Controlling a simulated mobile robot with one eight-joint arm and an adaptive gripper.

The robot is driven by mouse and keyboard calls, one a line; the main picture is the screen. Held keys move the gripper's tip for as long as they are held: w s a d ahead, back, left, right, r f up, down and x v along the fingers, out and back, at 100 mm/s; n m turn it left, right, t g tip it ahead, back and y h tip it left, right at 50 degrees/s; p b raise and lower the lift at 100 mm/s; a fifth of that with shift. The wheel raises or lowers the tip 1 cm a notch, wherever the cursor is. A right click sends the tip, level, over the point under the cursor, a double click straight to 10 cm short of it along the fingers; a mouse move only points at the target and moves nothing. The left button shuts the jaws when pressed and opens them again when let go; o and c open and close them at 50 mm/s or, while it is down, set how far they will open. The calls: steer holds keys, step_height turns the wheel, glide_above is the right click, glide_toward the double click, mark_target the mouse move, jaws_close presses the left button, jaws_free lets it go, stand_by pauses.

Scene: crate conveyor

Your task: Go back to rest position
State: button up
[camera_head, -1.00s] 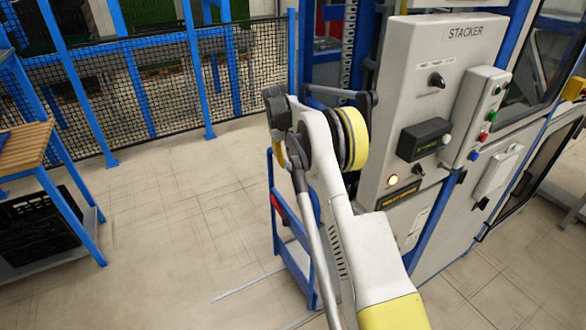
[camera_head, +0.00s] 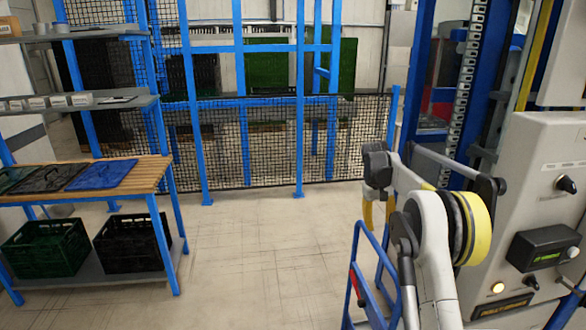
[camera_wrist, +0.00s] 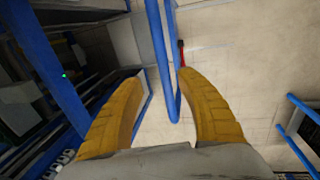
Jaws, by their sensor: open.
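My gripper shows in the wrist view (camera_wrist: 160,105) with two yellow fingers spread apart and nothing between them. A blue tubular rail (camera_wrist: 165,60) and pale floor show beyond the fingers. In the head view my arm is folded at the lower right, and my gripper (camera_head: 377,212) is partly seen behind the arm, its yellow fingers pointing down. It is above the blue frame (camera_head: 375,275) and left of the grey control panel (camera_head: 530,180). Its fingertips look clear of the frame, but the exact gap cannot be told.
A wooden-topped bench (camera_head: 140,178) at left bears several flat folded crates; a green crate (camera_head: 45,247) and a black crate (camera_head: 135,243) stand on its lower shelf. A blue mesh fence (camera_head: 270,130) closes the back. The middle floor (camera_head: 260,240) is clear.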

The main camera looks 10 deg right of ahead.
steer(key=s+a+r+t+b, duration=0.1)
steer(key=s+a+r+t, duration=0.1)
steer(key=s+a+r, duration=0.6)
steer(key=s+a+r+t+b, duration=0.2)
steer(key=s+a+r, duration=0.4)
steer(key=s, duration=0.4)
steer(key=s+a+f+t, duration=0.1)
steer(key=s+a+f, duration=0.1)
steer(key=s, duration=0.5)
steer(key=s+a+f+t+y+b, duration=0.1)
steer(key=s+a+f, duration=0.2)
steer(key=s, duration=0.4)
steer(key=s+a+f+t+y+b, duration=0.1)
steer(key=s+a+f, duration=0.2)
steer(key=s, duration=0.5)
steer(key=shift+a+f, duration=0.25)
steer(key=shift+f, duration=0.65)
steer(key=shift+s, duration=0.1)
steer(key=shift+c, duration=0.3)
